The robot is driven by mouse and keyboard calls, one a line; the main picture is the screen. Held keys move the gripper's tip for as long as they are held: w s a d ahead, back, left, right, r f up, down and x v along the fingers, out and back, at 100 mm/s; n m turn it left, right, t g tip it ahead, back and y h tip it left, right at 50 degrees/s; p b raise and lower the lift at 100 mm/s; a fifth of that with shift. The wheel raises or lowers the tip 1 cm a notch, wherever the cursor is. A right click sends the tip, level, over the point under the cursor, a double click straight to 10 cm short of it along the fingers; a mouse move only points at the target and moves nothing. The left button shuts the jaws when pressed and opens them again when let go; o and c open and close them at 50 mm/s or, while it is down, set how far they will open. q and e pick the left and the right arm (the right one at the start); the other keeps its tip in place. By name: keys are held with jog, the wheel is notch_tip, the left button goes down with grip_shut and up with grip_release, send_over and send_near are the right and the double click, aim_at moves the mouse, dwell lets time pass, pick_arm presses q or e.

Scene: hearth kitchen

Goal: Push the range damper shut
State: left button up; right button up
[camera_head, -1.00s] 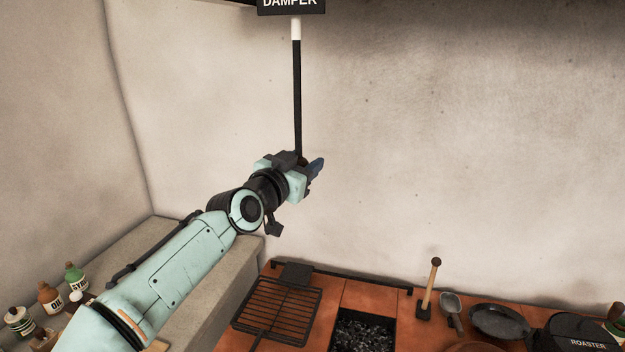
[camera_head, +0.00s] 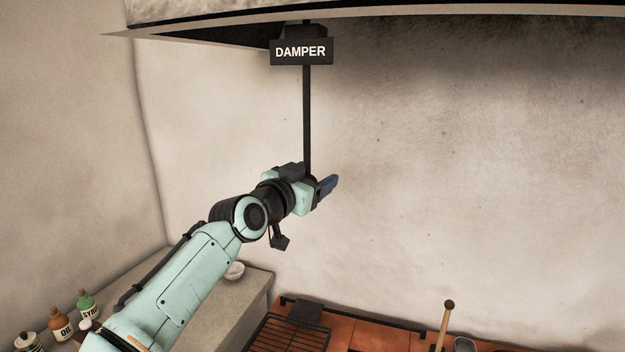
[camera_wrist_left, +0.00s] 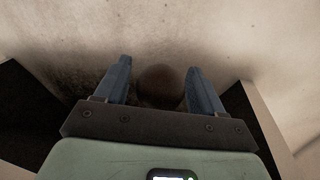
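The damper shows as a black sign reading DAMPER (camera_head: 301,51) under the hood, with a thin black rod (camera_head: 307,115) hanging down from it along the wall. My left gripper (camera_head: 325,187) is at the rod's lower end, in front of the wall. In the left wrist view, a round brown knob (camera_wrist_left: 160,86) sits between the two blue fingers, close to the palm. The fingers stand apart with a narrow gap visible beside the knob, so the gripper looks open around it. Whether the palm touches the knob is hidden. My right gripper is not in view.
The hood's lower edge (camera_head: 450,12) runs across the top. Below are a tiled range top with a black grill rack (camera_head: 289,334) and an upright wooden-handled tool (camera_head: 446,322). Bottles (camera_head: 61,324) and a white bowl (camera_head: 234,270) stand on the left ledge.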

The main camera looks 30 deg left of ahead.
pick_arm(q)
jog(key=shift+f, duration=0.15)
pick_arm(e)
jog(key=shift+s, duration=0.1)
pick_arm(q)
jog(key=shift+s, duration=0.4)
jog(key=s+b, duration=0.4)
jog(key=s, duration=0.8)
jog(key=shift+s+d, duration=0.25)
jog(key=shift+s, duration=0.05)
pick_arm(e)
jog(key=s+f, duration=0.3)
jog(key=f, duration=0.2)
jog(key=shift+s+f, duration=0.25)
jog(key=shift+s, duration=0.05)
